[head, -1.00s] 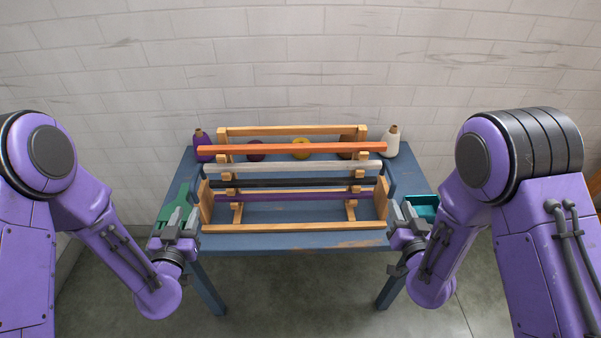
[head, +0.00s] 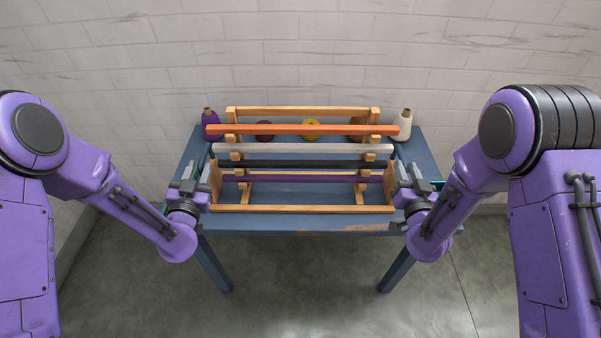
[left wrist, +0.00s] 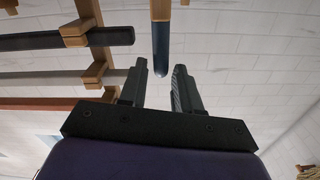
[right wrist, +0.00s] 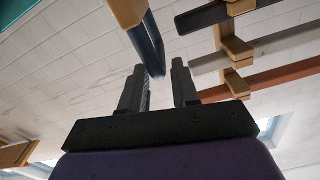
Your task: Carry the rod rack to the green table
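The wooden rod rack (head: 300,209) stands on a blue table, with orange (head: 300,130), pale grey (head: 300,148), black and purple rods across it. My left gripper (head: 188,178) is at the rack's left end and my right gripper (head: 412,178) at its right end. In the left wrist view the fingers (left wrist: 159,82) are open, with a dark blue handle (left wrist: 161,58) just beyond the gap. In the right wrist view the fingers (right wrist: 160,76) are also open, with a dark blue handle (right wrist: 148,42) just ahead. No green table is in view.
Behind the rack stand a purple cone (head: 210,122), a white cone (head: 403,124) and a yellow skein (head: 311,130), with a dark red one (head: 264,130). The blue table (head: 300,226) is close to a white brick wall. Bare floor lies in front.

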